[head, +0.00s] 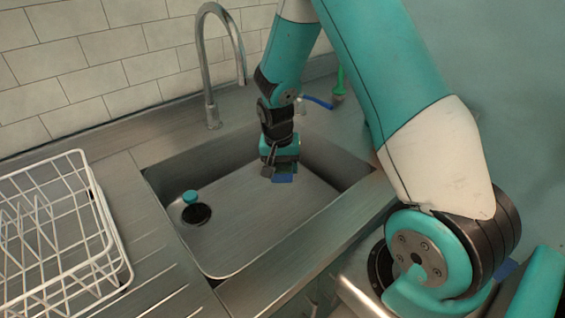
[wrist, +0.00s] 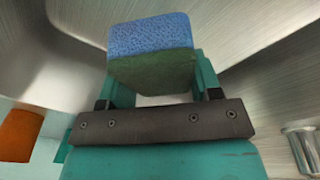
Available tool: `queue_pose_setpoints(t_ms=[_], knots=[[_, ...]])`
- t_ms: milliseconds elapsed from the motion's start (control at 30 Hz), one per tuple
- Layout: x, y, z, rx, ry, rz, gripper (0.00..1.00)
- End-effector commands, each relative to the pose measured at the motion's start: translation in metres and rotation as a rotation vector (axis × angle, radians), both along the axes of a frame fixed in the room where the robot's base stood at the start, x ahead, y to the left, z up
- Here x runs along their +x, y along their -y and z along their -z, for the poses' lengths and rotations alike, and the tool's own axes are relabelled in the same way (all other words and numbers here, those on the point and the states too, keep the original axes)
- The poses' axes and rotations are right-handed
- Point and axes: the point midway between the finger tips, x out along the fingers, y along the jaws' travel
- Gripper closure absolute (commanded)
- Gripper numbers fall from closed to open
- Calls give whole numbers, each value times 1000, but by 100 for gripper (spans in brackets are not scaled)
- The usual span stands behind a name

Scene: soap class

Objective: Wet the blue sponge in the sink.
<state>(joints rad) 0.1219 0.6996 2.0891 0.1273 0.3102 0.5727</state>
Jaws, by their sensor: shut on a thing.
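The blue sponge (wrist: 150,37) is held between the teal fingers of my gripper (wrist: 155,75) in the wrist view. It has a blue face and a dark green side. In the head view the sponge (head: 284,177) shows as a small blue patch under my gripper (head: 280,165), mostly hidden by it. My gripper is shut on the sponge and points down inside the steel sink (head: 240,210), towards its right back part. I cannot tell whether the sponge touches the sink floor.
A curved steel faucet (head: 207,75) stands behind the sink. A drain with a teal-topped piece (head: 190,197) is at the sink's left. A white wire dish rack (head: 60,240) stands left of the sink. A green object (head: 339,88) is at the back right.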

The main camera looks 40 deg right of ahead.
Motion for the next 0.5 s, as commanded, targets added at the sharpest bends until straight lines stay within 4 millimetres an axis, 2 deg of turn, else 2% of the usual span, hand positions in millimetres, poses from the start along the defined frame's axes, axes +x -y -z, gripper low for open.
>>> queue_pose_setpoints(t_ms=[33,500], knots=[[0,0,9,0,0,0,61],[0,0,58,0,0,0,61]])
